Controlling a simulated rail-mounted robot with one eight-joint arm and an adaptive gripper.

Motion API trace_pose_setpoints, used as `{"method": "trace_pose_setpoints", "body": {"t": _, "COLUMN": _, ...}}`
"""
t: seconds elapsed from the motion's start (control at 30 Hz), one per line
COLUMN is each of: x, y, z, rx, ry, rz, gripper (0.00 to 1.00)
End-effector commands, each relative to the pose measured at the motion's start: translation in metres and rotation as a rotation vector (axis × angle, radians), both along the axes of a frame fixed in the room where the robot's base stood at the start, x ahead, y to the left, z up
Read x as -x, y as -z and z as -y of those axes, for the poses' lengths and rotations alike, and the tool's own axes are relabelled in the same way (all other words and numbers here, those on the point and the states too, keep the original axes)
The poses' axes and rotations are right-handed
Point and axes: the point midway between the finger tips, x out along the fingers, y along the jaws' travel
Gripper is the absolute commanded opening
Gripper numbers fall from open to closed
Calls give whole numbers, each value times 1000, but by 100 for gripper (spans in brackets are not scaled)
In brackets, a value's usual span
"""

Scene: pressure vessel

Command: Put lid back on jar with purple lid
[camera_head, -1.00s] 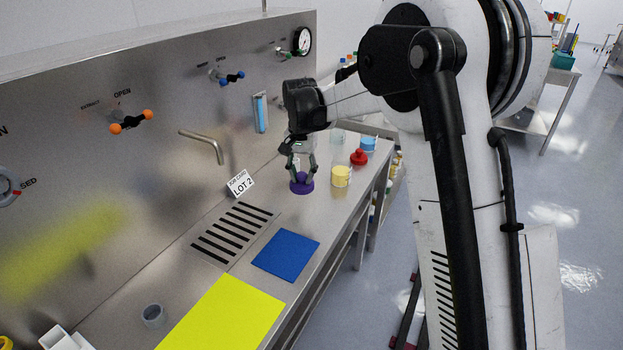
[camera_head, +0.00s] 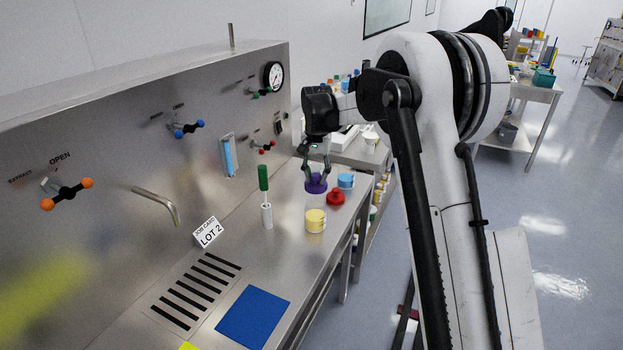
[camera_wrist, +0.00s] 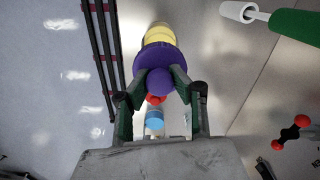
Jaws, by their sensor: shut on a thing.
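My gripper (camera_head: 316,172) points down near the far end of the steel bench. It is shut on the knob of the purple lid (camera_head: 316,184). In the wrist view both fingers of my gripper (camera_wrist: 160,90) press on the round purple knob, with the wide purple lid (camera_wrist: 158,57) disc beyond it. I cannot make out a jar directly under the lid, or whether the lid touches anything. Beside it are a red knobbed lid (camera_head: 335,198), a blue-topped jar (camera_head: 346,180) and, nearer the camera, a yellow jar (camera_head: 316,220). The yellow jar (camera_wrist: 158,34) partly shows behind the lid in the wrist view.
A green-handled tool (camera_head: 264,178) stands upright in a white holder (camera_head: 267,215) left of the yellow jar. A LOT 2 card (camera_head: 208,232), a slotted grille (camera_head: 196,291) and a blue mat (camera_head: 253,317) lie nearer. The vessel panel borders the bench at left.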

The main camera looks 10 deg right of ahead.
Motion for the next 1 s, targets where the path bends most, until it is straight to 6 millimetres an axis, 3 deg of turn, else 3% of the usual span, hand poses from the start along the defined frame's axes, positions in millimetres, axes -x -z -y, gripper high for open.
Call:
{"method": "trace_pose_setpoints", "body": {"t": 0.7, "x": 0, "y": 53, "z": -1, "rx": 0, "ry": 0, "rz": 0, "gripper": 7}}
{"method": "trace_pose_setpoints", "body": {"t": 1.0, "x": 0, "y": 63, "z": 0, "rx": 0, "ry": 0, "rz": 0, "gripper": 7}}
